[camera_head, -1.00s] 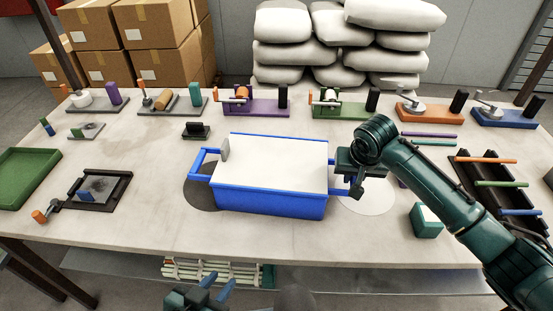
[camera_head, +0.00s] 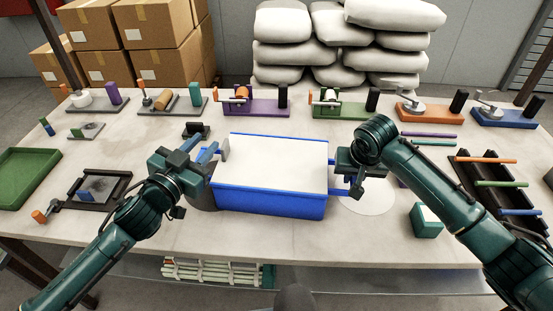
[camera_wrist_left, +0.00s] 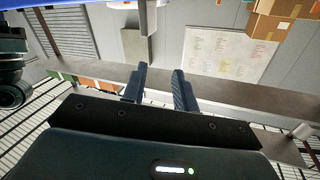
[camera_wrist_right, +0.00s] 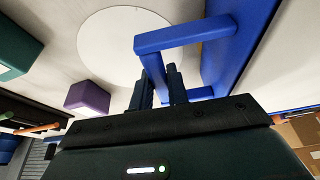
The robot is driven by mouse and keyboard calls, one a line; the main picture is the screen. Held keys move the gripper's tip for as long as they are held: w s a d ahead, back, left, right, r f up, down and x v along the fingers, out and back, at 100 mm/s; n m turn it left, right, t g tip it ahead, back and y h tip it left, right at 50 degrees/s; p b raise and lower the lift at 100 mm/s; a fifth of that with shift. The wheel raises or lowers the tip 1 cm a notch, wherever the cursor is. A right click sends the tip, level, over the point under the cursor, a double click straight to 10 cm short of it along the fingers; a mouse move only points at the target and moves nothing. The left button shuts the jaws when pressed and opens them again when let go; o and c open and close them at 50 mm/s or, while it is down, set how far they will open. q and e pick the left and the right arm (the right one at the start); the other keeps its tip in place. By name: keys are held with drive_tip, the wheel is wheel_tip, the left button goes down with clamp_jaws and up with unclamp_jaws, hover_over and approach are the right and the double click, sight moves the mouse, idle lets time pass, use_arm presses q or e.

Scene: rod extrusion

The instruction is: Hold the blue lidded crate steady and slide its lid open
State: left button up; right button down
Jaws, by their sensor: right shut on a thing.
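The blue crate (camera_head: 270,201) stands mid-table with its white lid (camera_head: 275,165) on top. A grey upright tab (camera_head: 224,149) stands at the lid's left end. My right gripper (camera_head: 355,184) is shut on the blue handle at the crate's right end; the right wrist view shows its fingers (camera_wrist_right: 160,88) at this handle (camera_wrist_right: 185,38). My left gripper (camera_head: 212,151) is beside the tab on its left, over the crate's left handle, which it mostly hides. In the left wrist view its fingers (camera_wrist_left: 159,88) are apart with nothing between them.
A green tray (camera_head: 25,178) and a black tray (camera_head: 98,188) lie to the left. A small black stand (camera_head: 196,131) is just behind my left gripper. A teal block (camera_head: 426,221) and a dark rod rack (camera_head: 478,172) are right. Several fixtures line the back edge.

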sight(224, 144)
use_arm(q)
drive_tip(key=w+n+g+y, duration=0.1)
drive_tip(key=w, duration=0.1)
drive_tip(key=w+d+n+g, duration=0.1)
drive_tip(key=w+n, duration=0.1)
drive_tip(key=w+d+n+g+y, duration=0.1)
drive_tip(key=w+g, duration=0.1)
drive_tip(key=shift+w+d+n+y, duration=0.2)
drive_tip(key=shift+w+n+y, duration=0.1)
drive_tip(key=shift+w, duration=0.1)
drive_tip(key=shift+w+d+r+g, duration=0.15)
drive_tip(key=shift+d+g, duration=0.15)
drive_tip(key=shift+g, duration=0.4)
drive_tip(key=shift+d+r+n+g+y, duration=0.1)
drive_tip(key=shift+d+n+g+y, duration=0.25)
drive_tip(key=shift+g, duration=0.45)
drive_tip(key=shift+s+d+r+g, duration=0.1)
drive_tip(key=shift+s+r+g, duration=0.15)
drive_tip(key=shift+g, duration=0.35)
drive_tip(key=s+r+g+y, duration=0.2)
drive_tip(key=s+r+g, duration=0.1)
drive_tip(key=s+g, duration=0.1)
drive_tip(key=shift+g, duration=0.3)
drive_tip(key=shift+a+x, duration=0.15)
drive_tip(key=shift+x, duration=1.3)
drive_tip(key=shift+a+x, duration=0.15)
drive_tip(key=shift+x, duration=1.3)
drive_tip(key=shift+a+x, duration=0.2)
drive_tip(key=shift+x, duration=1.25)
